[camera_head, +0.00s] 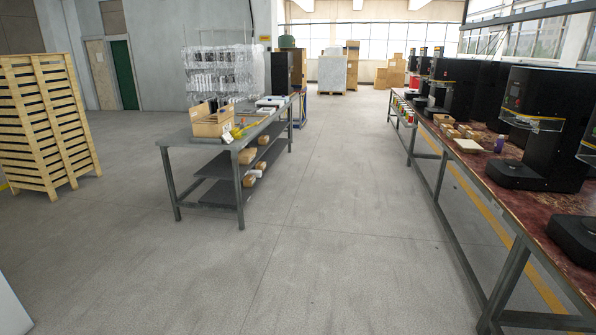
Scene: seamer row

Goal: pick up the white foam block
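A small, flat, off-white block (468,146) lies on the red-brown top of the long right-hand bench, left of a black machine and beside a small purple item. It looks like the white foam block, but it is too small to tell its material. Another whitish flat item (271,101) lies on the grey table at the left; I cannot tell what it is. My gripper is not in view.
The long bench (527,205) carries several black machines (545,128) and small brown boxes. The grey table (190,133) holds a wooden box (212,124) and yellow items. Stacked pallets (42,125) stand far left. The floor aisle (335,200) between the tables is clear.

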